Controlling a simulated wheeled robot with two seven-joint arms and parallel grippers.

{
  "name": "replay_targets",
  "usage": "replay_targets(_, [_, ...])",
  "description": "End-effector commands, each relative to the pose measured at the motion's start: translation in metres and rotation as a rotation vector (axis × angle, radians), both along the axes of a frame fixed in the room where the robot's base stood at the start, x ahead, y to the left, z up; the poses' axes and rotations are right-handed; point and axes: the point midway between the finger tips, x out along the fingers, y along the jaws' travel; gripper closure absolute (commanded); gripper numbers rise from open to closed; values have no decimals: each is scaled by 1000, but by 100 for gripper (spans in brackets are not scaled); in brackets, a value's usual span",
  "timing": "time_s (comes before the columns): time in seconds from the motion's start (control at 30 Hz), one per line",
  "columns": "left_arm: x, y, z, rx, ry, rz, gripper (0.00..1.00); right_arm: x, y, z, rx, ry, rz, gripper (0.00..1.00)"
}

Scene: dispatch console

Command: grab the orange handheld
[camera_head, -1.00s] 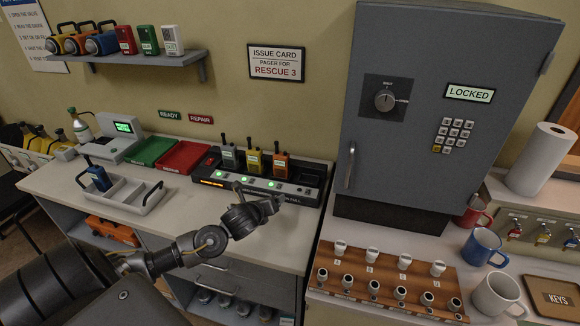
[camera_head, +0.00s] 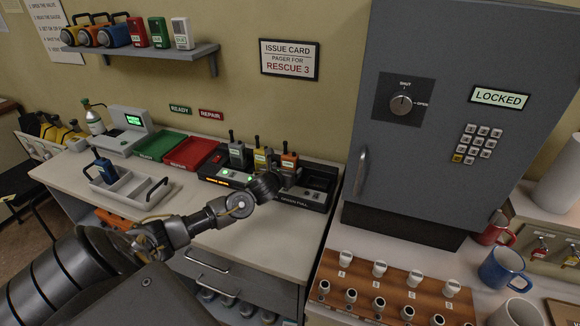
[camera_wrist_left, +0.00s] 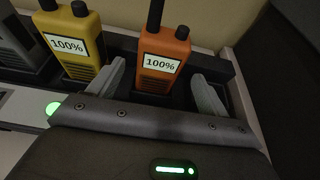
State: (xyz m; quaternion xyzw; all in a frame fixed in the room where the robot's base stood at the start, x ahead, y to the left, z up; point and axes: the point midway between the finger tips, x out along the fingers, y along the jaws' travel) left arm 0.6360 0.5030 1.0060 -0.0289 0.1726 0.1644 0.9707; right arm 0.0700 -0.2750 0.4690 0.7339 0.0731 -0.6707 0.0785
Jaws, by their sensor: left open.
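The orange handheld (camera_head: 289,161) stands upright in the right part of the dark charger dock (camera_head: 314,201). In the left wrist view the orange handheld (camera_wrist_left: 164,60) carries a label reading 100%. My left gripper (camera_wrist_left: 160,92) is open, with one finger on each side of the orange handheld's lower part; I cannot tell whether they touch it. In the head view my left gripper (camera_head: 279,180) is at the dock, hiding part of its front. My right gripper is not in view.
A yellow handheld (camera_wrist_left: 76,42) stands close to the left finger, with a grey one (camera_head: 237,154) beyond it. The grey locked cabinet (camera_head: 420,150) rises to the right. A tray (camera_head: 129,189) with a blue item sits left on the counter.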

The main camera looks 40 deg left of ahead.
Motion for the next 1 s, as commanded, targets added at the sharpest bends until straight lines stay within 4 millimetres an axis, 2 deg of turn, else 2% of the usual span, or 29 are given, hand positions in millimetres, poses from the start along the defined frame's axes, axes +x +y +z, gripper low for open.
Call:
replay_targets(0.17, [4, 2, 0, -1, -2, 1, 22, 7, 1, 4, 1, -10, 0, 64])
replay_targets(0.4, [27, 11, -11, -3, 0, 3, 22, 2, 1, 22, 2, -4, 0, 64])
replay_targets(0.53, [39, 16, -17, -2, -2, 3, 22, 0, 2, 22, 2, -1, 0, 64])
replay_targets(0.87, [44, 17, -21, -1, -1, 0, 22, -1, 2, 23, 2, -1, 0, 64])
replay_targets(0.9, [44, 17, -21, -1, -1, 0, 23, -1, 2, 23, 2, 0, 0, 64])
replay_targets(1.0, [44, 17, -21, -1, -1, 0, 36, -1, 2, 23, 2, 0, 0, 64])
